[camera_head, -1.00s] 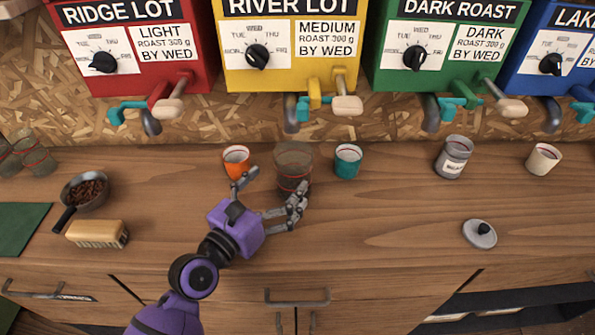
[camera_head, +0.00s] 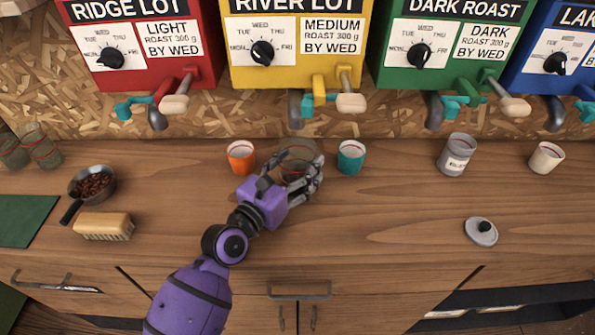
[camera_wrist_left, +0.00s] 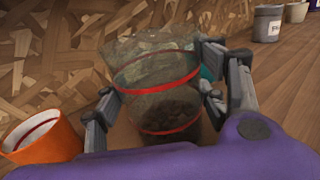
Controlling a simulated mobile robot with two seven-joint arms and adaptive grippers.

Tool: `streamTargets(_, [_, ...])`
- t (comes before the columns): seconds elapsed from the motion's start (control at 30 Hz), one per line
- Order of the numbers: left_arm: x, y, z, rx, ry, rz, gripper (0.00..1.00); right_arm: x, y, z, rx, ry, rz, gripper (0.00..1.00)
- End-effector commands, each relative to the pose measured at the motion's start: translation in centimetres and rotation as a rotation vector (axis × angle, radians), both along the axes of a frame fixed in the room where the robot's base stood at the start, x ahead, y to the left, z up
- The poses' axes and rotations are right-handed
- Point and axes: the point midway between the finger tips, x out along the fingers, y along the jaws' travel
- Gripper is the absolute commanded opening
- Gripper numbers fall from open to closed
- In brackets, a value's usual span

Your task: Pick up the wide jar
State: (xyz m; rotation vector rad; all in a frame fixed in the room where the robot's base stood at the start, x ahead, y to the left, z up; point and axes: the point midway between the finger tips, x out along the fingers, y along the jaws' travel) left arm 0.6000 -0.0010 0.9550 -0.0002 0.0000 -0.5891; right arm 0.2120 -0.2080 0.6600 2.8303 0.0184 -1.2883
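The wide jar (camera_head: 301,150) is clear glass with red rings and stands on the wooden counter between an orange cup and a teal cup. It fills the middle of the left wrist view (camera_wrist_left: 155,75), where its lower part looks dark. My left gripper (camera_head: 300,161) is at the jar with one finger on each side of it. In the left wrist view both fingers (camera_wrist_left: 158,95) lie close against the glass; whether they press on it is not clear. The gripper hides part of the jar's near side. My right gripper is not in view.
The orange cup (camera_head: 241,157) and teal cup (camera_head: 350,158) stand close on either side. A labelled canister (camera_head: 456,157), cream cup (camera_head: 545,158), and grey lid (camera_head: 481,231) are at right. A pan (camera_head: 92,187) and brush (camera_head: 103,226) are at left. Dispenser spouts hang above.

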Motion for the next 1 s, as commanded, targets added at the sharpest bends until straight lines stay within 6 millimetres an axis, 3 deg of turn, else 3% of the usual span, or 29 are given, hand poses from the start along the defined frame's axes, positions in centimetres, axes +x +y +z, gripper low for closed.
streamTargets(0.03, [0.0, 0.0, 0.0, 0.000, 0.000, 0.000, 0.48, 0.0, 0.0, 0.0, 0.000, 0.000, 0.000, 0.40])
streamTargets(0.2, [0.0, 0.0, 0.1, -0.001, -0.002, 0.000, 0.28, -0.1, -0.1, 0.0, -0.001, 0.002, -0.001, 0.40])
streamTargets(0.47, [0.0, 0.0, 0.4, -0.001, -0.002, 0.000, 0.28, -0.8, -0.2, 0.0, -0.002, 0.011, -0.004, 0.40])
streamTargets(0.77, [0.1, 0.0, 4.0, -0.006, -0.008, 0.002, 0.28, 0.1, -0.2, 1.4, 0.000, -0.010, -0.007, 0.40])
streamTargets(1.0, [-4.3, 2.9, 3.3, 0.001, 0.003, 0.002, 0.28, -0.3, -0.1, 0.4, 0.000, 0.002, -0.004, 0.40])
